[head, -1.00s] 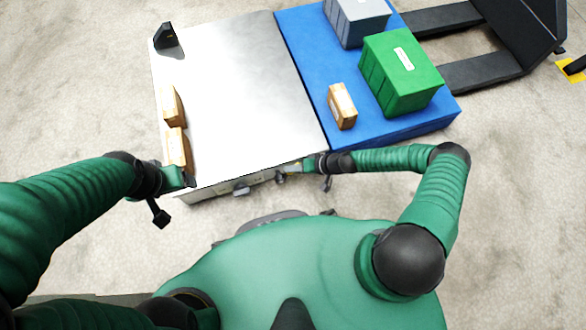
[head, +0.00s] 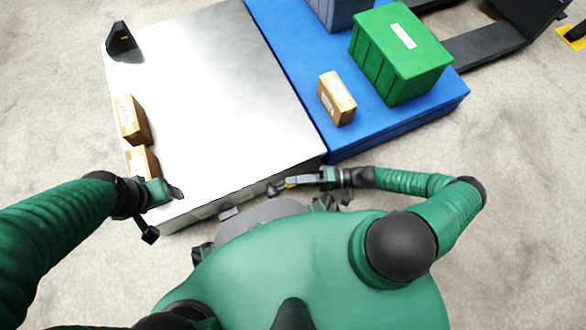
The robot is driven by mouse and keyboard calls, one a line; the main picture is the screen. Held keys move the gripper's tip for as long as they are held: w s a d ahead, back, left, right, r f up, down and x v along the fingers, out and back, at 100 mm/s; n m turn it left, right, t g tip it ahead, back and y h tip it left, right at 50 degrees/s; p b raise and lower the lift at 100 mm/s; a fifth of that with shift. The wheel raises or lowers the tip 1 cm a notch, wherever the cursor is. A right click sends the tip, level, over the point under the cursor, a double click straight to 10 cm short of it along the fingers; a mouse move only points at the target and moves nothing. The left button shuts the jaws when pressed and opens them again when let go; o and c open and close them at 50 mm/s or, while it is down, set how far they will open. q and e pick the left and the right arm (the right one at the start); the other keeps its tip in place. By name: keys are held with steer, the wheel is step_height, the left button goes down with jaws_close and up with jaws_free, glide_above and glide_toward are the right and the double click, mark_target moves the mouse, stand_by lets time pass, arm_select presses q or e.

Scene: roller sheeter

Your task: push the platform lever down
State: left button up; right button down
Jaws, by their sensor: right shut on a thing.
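The platform (head: 215,100) is a white, flat-topped machine in front of me. Its lever (head: 286,186) is a small part with a yellow patch at the platform's near edge, right of the middle. My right gripper (head: 280,187) is shut on it, low beside that edge; the fingers hide most of the lever, so its angle is unclear. My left gripper (head: 172,192) is at the platform's near left corner, close to a small cardboard box. Whether its jaws are open or shut does not show.
Two cardboard boxes (head: 132,118) lie along the platform's left edge, with a black device (head: 122,42) behind them. A blue pallet (head: 300,85) adjoins on the right with a green crate (head: 400,55), a grey crate (head: 345,12) and a cardboard box (head: 337,98). The platform's middle is clear.

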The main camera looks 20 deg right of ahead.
steer(key=shift+d+f+y+b, duration=0.1)
steer(key=shift+f+y+b, duration=0.45)
steer(key=shift+f, duration=0.1)
steer(key=c, duration=1.3)
jaws_free()
steer(key=shift+s+f, duration=0.1)
steer(key=p+v, duration=0.1)
steer(key=v, duration=0.2)
steer(key=p+v, duration=0.1)
steer(key=v, duration=0.3)
steer(key=shift+d+r+p, duration=0.2)
steer(key=shift+r+p, duration=0.05)
steer(key=shift+p, duration=0.15)
steer(key=shift+t, duration=0.3)
steer(key=v, duration=0.9)
steer(key=shift+d+p, duration=0.25)
steer(key=shift+p, duration=0.1)
